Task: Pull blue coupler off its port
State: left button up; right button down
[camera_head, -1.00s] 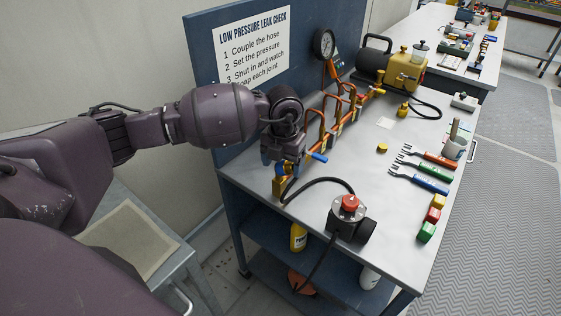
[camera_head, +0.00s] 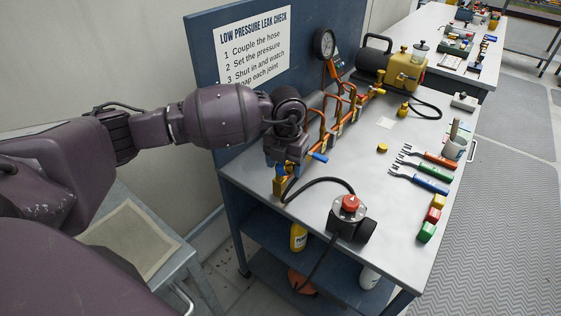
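The blue coupler (camera_head: 291,166) shows as a small blue piece just under my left gripper (camera_head: 284,160), at the near left end of the copper pipe rig. A brass block (camera_head: 280,185) sits right below it, and the black hose (camera_head: 318,181) runs from there across the bench. My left gripper points down over the coupler. Its fingers are mostly hidden by its own body, so I cannot tell whether they grip the coupler. The port itself is hidden behind the gripper. My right gripper is not in view.
The copper pipe rig (camera_head: 338,119) with a blue-handled valve (camera_head: 319,157) stands close beside the gripper. The blue sign panel (camera_head: 210,70) rises behind. A red-topped device (camera_head: 349,208) stands at the bench's near edge. Forks (camera_head: 427,172) and coloured blocks (camera_head: 433,215) lie right.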

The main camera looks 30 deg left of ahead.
aim_at(288, 163)
pick_arm(q)
jog(key=shift+d, duration=0.15)
jog(key=shift+c, duration=0.3)
jog(key=c, duration=0.5)
jog(key=o, duration=0.9)
notch_tip(288, 163, up, 10)
jog(key=shift+f+p, duration=0.2)
jog(key=shift+p, duration=0.25)
jog(key=shift+r, duration=0.7)
jog(key=shift+d, duration=0.1)
